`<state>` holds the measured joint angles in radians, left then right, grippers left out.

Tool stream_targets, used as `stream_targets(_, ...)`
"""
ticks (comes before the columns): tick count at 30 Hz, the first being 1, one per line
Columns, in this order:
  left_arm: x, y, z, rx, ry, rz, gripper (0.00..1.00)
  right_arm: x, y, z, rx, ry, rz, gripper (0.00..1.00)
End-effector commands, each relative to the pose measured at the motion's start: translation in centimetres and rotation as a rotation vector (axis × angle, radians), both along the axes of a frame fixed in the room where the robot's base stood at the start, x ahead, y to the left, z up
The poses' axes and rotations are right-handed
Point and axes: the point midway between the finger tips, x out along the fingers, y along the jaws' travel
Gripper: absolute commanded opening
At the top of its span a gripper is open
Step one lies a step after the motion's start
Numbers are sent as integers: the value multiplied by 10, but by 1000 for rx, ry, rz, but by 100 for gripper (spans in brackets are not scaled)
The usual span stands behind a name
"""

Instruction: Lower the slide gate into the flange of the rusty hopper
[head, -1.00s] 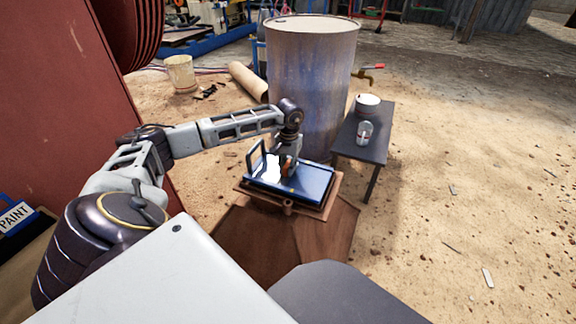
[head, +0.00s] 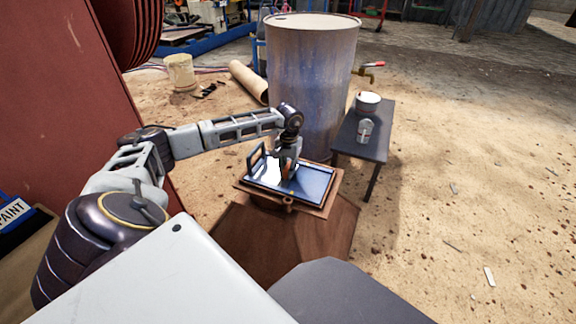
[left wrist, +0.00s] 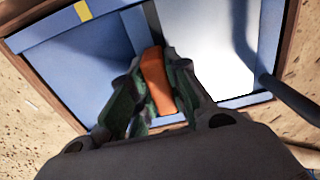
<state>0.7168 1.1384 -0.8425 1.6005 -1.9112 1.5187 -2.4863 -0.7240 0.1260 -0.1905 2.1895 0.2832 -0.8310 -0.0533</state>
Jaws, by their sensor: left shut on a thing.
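The slide gate (head: 316,184) is a blue rectangular plate with a dark upright handle at its left side. It lies about level within the brown rim of the flange (head: 250,191), on top of the rusty hopper (head: 285,238). My left gripper (head: 289,172) is above the plate, shut on its orange grip. In the left wrist view, the fingers (left wrist: 157,82) close around the orange grip, with the blue plate (left wrist: 80,62) beneath and brown rim at its edges. Whether the plate touches the flange bottom cannot be told. My right gripper is out of view.
A large rusty drum (head: 312,85) stands just behind the hopper. A dark bench (head: 362,143) with a white tin (head: 367,103) and a glass jar (head: 366,130) is at the right. A red wall (head: 70,110) rises at the left. Sandy ground on the right is mostly clear.

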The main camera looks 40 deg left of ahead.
Motion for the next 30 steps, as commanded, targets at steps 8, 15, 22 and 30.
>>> stream_targets(8,1,0,3,0,-4,1,32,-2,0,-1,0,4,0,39)
stream_targets(15,1,0,1,0,-2,0,43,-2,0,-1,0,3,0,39)
stream_targets(22,-1,0,0,0,3,0,43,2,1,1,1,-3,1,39)
stream_targets(30,1,0,18,-1,-1,0,43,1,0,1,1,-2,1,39)
